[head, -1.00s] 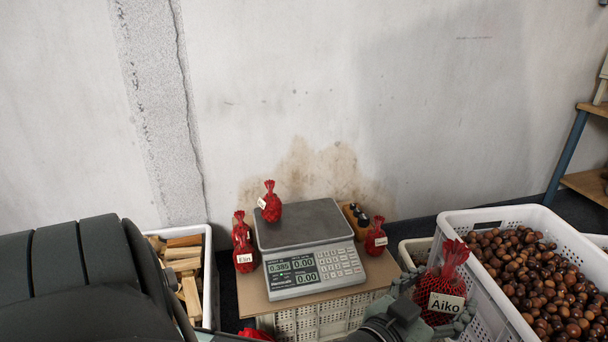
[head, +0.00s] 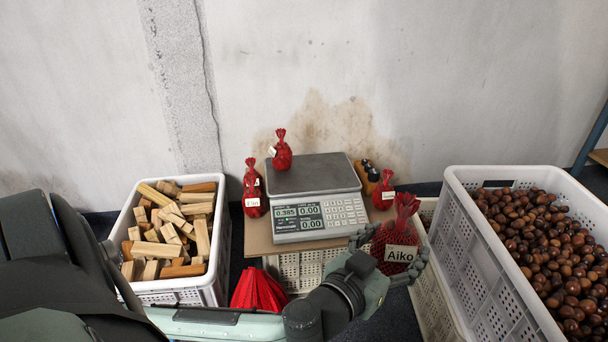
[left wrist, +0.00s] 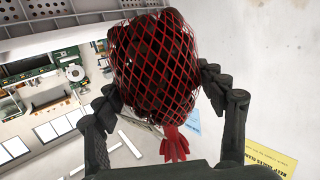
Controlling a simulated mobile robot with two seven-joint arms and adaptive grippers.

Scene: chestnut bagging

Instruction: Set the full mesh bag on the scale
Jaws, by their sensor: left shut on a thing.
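A full red mesh bag with an "Aiko" label (head: 402,254) is held in my left gripper (head: 395,250), its gathered top up. In the left wrist view the bag (left wrist: 155,65) sits between the two dark fingers, dark round contents showing through the net. The bag is in front and to the right of the scale (head: 318,228), apart from it. The scale's grey plate faces up and its display reads 0.385. A small red bag (head: 281,156) stands at the plate's back left corner. My right gripper is not in view.
Red bags stand left (head: 251,196) and right (head: 384,190) of the scale on a brown board (head: 258,236). A crate of wood blocks (head: 222,255) is left, a white crate of chestnuts (head: 470,235) right. Red mesh (head: 258,290) lies in front. Most of the plate is clear.

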